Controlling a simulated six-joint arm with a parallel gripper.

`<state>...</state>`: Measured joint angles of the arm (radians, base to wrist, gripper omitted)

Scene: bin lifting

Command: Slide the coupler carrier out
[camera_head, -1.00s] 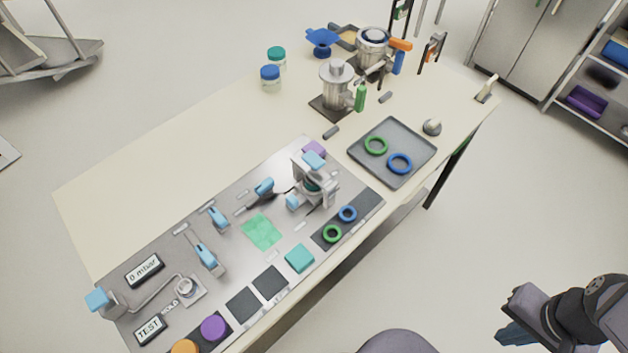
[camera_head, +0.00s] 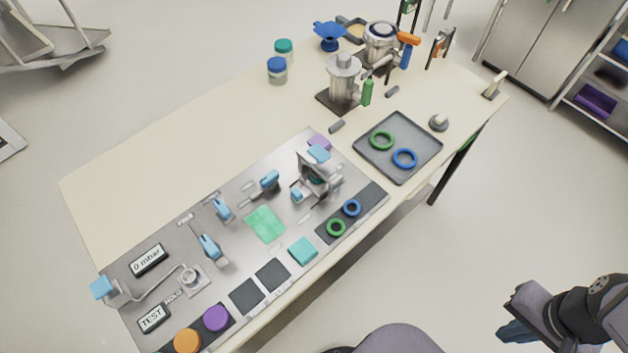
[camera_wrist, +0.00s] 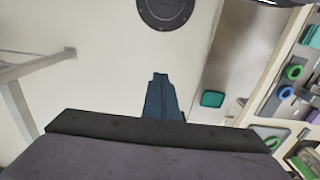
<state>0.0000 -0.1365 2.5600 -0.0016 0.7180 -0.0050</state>
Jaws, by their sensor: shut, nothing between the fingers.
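A grey metal fixture (camera_head: 318,180) with light-blue grips stands on the right part of the steel panel (camera_head: 225,270) on the table; it may hold the coupler carrier, but I cannot tell the carrier apart from it. Several light-blue handled clamps, one of them a clamp (camera_head: 210,247) left of centre, are on the same panel. My gripper (camera_head: 512,333) is at the lower right, off the table and well away from the fixture. In the wrist view, my gripper's blue fingers (camera_wrist: 160,80) are together and empty, above the floor.
A grey tray (camera_head: 376,163) with a green and a blue ring lies right of the panel. Metal vessels, including one pot (camera_head: 343,84), stand at the back. The table's left back area is clear. The wrist view shows a teal block (camera_wrist: 212,98) near the table edge.

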